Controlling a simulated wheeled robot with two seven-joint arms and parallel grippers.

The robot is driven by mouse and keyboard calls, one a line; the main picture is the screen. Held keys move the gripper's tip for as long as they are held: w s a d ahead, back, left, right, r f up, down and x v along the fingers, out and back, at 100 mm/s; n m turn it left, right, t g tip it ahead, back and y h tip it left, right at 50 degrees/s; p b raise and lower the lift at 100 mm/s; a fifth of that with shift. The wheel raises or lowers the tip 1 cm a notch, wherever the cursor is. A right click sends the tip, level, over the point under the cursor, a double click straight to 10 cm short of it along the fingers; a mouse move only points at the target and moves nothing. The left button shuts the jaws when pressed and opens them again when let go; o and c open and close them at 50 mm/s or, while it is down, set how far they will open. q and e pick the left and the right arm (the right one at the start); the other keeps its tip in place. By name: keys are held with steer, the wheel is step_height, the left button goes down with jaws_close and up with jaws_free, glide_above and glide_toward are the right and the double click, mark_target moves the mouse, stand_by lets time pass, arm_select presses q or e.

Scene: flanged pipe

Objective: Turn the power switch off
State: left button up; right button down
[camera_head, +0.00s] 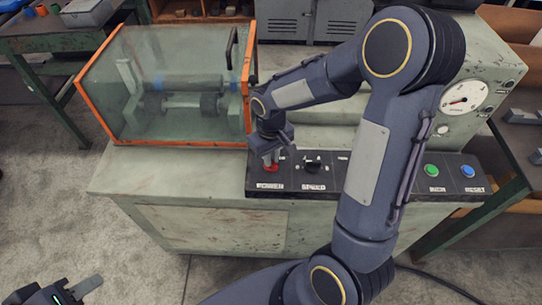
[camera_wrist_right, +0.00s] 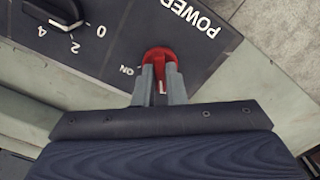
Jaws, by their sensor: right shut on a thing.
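The red power switch (camera_head: 271,168) sits at the left end of the black control panel (camera_head: 330,188), above the POWER label. In the right wrist view the red switch (camera_wrist_right: 160,56) is beside an ON mark, close to the POWER lettering. My right gripper (camera_head: 268,157) reaches down to it. In the wrist view its two grey fingers (camera_wrist_right: 160,76) are closed on either side of the red switch and hold it. The fingers hide part of the switch. My left gripper (camera_head: 80,290) is at the lower left corner, away from the panel, partly cut off.
A black speed knob (camera_head: 312,163) is just right of the switch, with dial numbers in the wrist view. Green (camera_head: 431,170) and blue (camera_head: 467,171) buttons are further right. A clear orange-framed guard (camera_head: 180,83) stands left of the panel. A round gauge (camera_head: 464,97) is at right.

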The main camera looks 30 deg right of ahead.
steer(key=shift+n, duration=0.8)
steer(key=c, duration=1.5)
jaws_free()
step_height(320, 180, up, 8)
steer(key=shift+f, duration=0.25)
steer(key=shift+r, duration=0.2)
